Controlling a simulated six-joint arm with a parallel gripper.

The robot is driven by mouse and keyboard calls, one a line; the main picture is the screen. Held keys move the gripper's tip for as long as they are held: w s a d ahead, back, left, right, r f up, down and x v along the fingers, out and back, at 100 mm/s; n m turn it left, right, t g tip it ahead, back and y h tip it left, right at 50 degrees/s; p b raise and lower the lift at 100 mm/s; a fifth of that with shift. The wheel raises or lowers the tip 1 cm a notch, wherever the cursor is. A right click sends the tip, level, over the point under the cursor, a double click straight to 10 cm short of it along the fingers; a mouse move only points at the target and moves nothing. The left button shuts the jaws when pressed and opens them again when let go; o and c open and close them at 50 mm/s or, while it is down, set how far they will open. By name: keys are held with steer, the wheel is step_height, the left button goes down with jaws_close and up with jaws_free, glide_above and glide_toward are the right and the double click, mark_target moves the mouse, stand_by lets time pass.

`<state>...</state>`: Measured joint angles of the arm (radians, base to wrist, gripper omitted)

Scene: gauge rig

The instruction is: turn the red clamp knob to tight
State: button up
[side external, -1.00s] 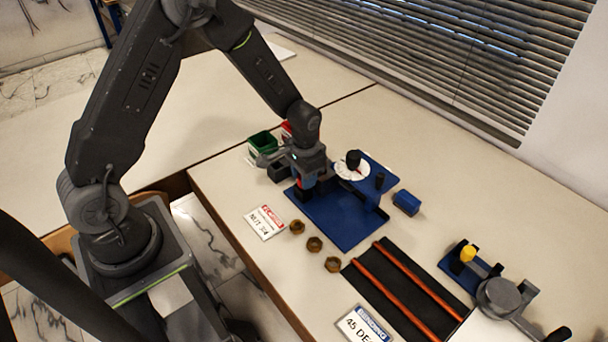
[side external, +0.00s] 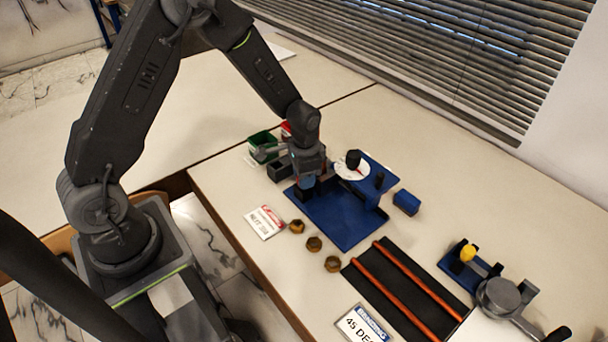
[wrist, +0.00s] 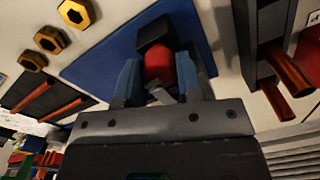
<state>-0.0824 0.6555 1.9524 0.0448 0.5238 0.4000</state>
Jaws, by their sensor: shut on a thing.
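The red clamp knob (wrist: 158,65) shows in the wrist view between the two fingers of my gripper (wrist: 158,82), beside a dark block (wrist: 154,31). The fingers are shut on the knob from both sides. In the side view my gripper (side external: 310,188) points down at the left part of the blue base plate (side external: 345,228), and it hides the knob there. The plate also shows in the wrist view (wrist: 98,68). No mark for tight can be made out in either view.
A white dial (side external: 345,174) with a dark post stands just right of my gripper. A green bin (side external: 262,141) and a dark bin (side external: 281,171) are close on the left. Several brass nuts (side external: 314,244), a card (side external: 264,222) and red rods (side external: 420,284) lie in front.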

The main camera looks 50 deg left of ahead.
steer(key=o, duration=0.6)
steer(key=shift+o, duration=0.2)
step_height(320, 180, up, 14)
steer(key=shift+d, duration=0.2)
